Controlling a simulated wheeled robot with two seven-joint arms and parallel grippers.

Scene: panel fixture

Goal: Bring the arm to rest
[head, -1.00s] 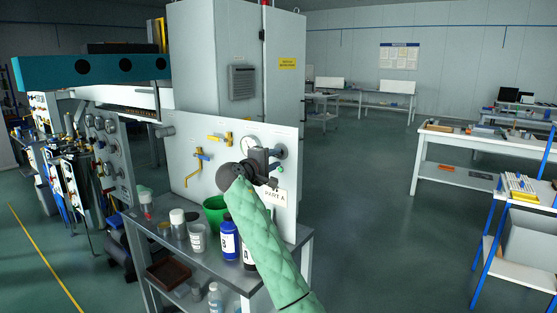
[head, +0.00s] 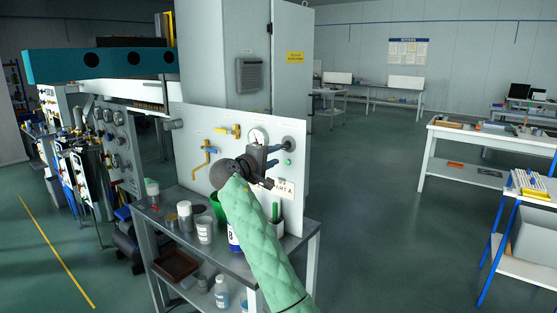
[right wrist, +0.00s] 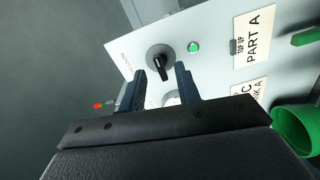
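My right arm, in a green quilted sleeve, reaches up from the bottom of the head view. Its dark right gripper (head: 271,163) is in front of the white panel (head: 196,148), left of and below a black rotary knob (head: 288,143). In the right wrist view the two fingers of the right gripper (right wrist: 161,76) are apart with nothing held between them. The black knob (right wrist: 160,58) shows just past the fingertips; whether they touch it cannot be told. My left gripper is not in view.
A gauge (head: 257,136), a green button (head: 288,161) and yellow-handled valves (head: 206,160) are on the panel. A grey cart (head: 215,255) below holds jars, a green cup (head: 218,204) and bottles, close to my arm. The floor (head: 375,215) to the right is clear.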

